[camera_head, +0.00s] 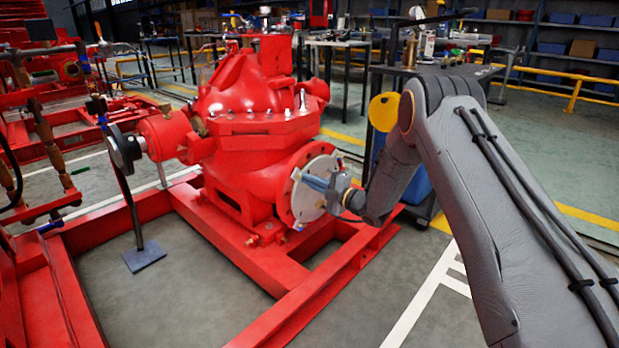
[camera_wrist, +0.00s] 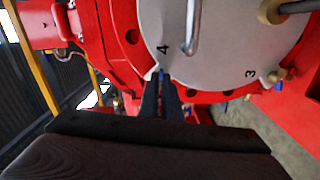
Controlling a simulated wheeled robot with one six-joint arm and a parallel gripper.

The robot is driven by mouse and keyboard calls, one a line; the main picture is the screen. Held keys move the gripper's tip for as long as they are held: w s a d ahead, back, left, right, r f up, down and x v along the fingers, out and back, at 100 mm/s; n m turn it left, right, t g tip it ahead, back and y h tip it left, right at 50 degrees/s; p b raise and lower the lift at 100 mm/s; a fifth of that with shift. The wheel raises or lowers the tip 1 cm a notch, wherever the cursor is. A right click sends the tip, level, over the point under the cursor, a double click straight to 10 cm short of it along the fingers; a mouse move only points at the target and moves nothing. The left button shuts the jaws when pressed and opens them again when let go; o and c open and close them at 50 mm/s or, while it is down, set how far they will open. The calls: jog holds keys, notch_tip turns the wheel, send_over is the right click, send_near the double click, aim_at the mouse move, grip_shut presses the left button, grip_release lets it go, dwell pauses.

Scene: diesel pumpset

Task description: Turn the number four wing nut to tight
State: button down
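The round grey cover plate (camera_wrist: 215,45) is bolted to the red pump flange and carries the numbers 4 and 3. It also shows in the head view (camera_head: 308,205), partly behind my wrist. The number four wing nut (camera_wrist: 161,72) is a small blue piece at the plate's rim, just below the printed 4. My gripper (camera_wrist: 161,84) reaches it from below, its dark fingers close together with the nut between their tips. The fingers hide most of the nut. In the head view my gripper (camera_head: 318,184) is against the plate, too small to make out the fingers.
Another fastener with a blue tip (camera_wrist: 277,79) sits at the rim by the printed 3. A bent metal handle (camera_wrist: 192,28) stands out from the plate. The red base frame (camera_head: 305,305) runs below. A dark workbench (camera_head: 440,72) stands behind my arm.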

jog(key=m+p, duration=0.1)
jog(key=m, duration=1)
jog(key=m+p, duration=0.2)
jog(key=m, duration=0.9)
jog(key=m+p, duration=0.2)
jog(key=m, duration=0.8)
jog(key=shift+s+a+f+m, duration=0.1)
jog(key=shift+s+a+m, duration=0.15)
jog(key=shift+s+m, duration=0.15)
jog(key=c, duration=2)
grip_release()
